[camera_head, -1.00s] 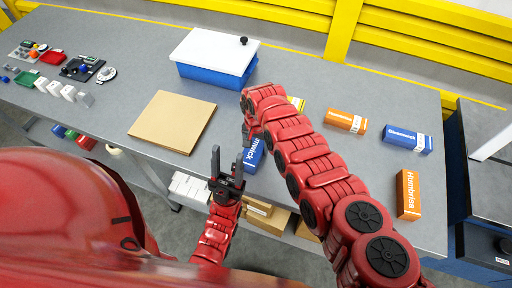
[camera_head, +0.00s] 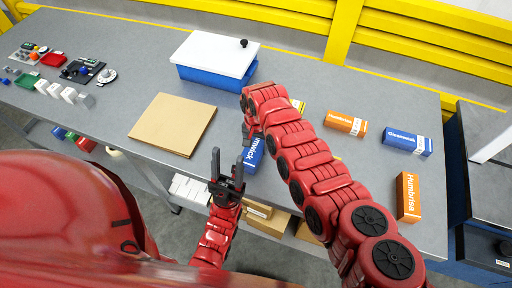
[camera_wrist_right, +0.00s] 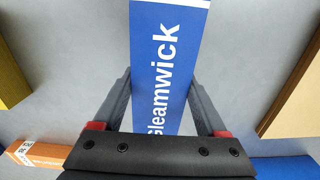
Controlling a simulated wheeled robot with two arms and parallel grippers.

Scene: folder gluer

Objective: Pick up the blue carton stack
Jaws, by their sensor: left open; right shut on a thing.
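A blue carton stack (camera_head: 254,151) with white "Gleamwick" lettering stands near the front edge of the table, partly hidden by my right arm in the head view. My right gripper (camera_wrist_right: 160,100) has its two fingers on either side of the blue carton (camera_wrist_right: 165,50), shut on it in the right wrist view. In the head view the right gripper (camera_head: 247,132) is mostly hidden by its own arm. My left gripper (camera_head: 228,164) is open and empty, with its fingers pointing up in front of the table edge. Another blue carton stack (camera_head: 407,141) lies at the right.
Orange cartons (camera_head: 345,123) (camera_head: 408,196) lie to the right. A flat brown cardboard piece (camera_head: 172,124) lies left of the held carton. A blue bin with a white lid (camera_head: 214,56) stands behind it. Small parts (camera_head: 60,90) line the left end.

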